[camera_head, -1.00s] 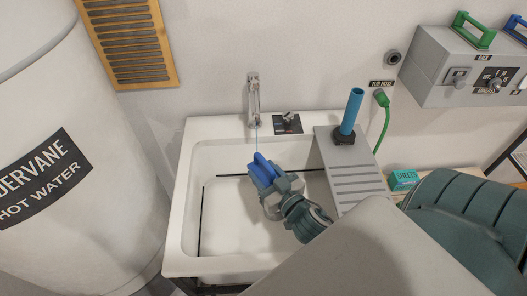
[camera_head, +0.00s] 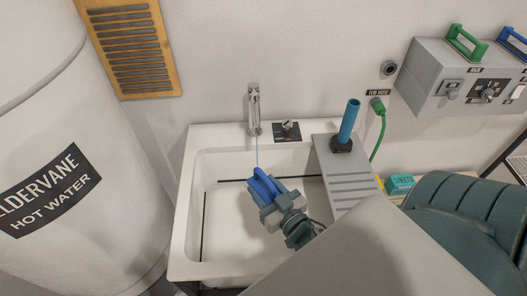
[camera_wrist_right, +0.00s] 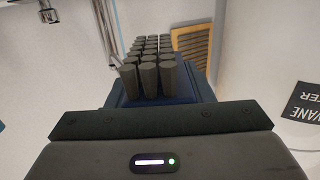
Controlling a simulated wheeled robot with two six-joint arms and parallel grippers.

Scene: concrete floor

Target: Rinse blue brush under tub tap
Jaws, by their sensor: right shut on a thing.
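My right gripper (camera_head: 278,200) is shut on the blue brush (camera_head: 263,184) and holds it over the basin of the white tub (camera_head: 181,235). The tub tap (camera_head: 254,110) is on the wall behind, with a thin blue stream falling from it to the brush or just behind it. In the right wrist view, the brush's dark bristle tufts (camera_wrist_right: 150,75) stand up from its blue body between the jaws, with the tap (camera_wrist_right: 112,30) behind them at the left. I cannot tell exactly where the water strikes. My left gripper is not in view.
A grey ribbed board (camera_head: 345,180) with a blue upright tube (camera_head: 349,122) covers the tub's right side. A tap control (camera_head: 287,130) sits on the back ledge. A hot water tank (camera_head: 60,120) stands left. A teal box (camera_head: 400,184) and green hose (camera_head: 381,135) are at the right.

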